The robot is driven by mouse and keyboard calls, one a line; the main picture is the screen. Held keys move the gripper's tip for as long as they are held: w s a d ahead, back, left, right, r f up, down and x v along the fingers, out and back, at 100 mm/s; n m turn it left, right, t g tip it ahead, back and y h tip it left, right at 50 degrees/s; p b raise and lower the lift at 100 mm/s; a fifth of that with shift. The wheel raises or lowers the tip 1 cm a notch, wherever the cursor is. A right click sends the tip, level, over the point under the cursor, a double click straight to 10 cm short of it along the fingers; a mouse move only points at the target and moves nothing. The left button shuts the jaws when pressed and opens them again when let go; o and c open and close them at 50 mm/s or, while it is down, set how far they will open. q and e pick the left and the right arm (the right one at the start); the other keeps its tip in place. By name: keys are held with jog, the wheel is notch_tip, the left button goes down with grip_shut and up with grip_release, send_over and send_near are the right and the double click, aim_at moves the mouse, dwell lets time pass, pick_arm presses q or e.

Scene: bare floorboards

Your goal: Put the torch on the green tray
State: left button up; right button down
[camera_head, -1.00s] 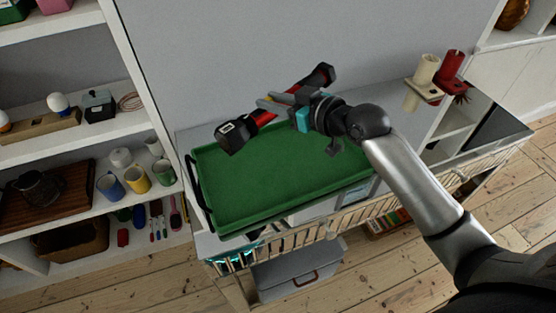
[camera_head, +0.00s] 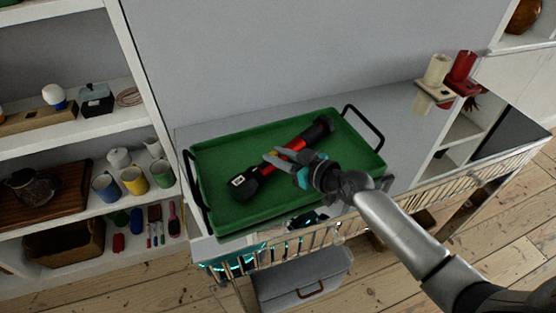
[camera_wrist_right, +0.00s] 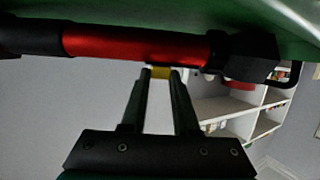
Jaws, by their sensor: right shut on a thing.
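The torch (camera_head: 296,143) is red and black. It lies diagonally over the green tray (camera_head: 223,156), inside the outline of its rim in the head view. In the right wrist view the torch (camera_wrist_right: 135,45) spans the top, close to the green tray surface (camera_wrist_right: 190,12); I cannot tell if they touch. My right gripper (camera_head: 272,157) is shut on the torch's red middle; its fingers also show in the wrist view (camera_wrist_right: 160,75). The tray has black handles at both ends. My left gripper is not in view.
The tray sits on a grey surface (camera_head: 400,108) against a wall, with a rail (camera_head: 400,205) along its front. Shelves with mugs (camera_head: 133,180) stand at left.

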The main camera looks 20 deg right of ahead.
dwell(0.3)
jog(key=c, duration=1.1)
grip_release()
jog(key=shift+f, duration=0.25)
jog(key=o, duration=0.4)
jog(key=shift+o, duration=0.2)
jog(key=shift+r, duration=0.1)
jog(key=shift+r, duration=0.1)
jog(key=v, duration=1.2)
jog(key=shift+p, duration=0.4)
jog(key=shift+a, duration=0.1)
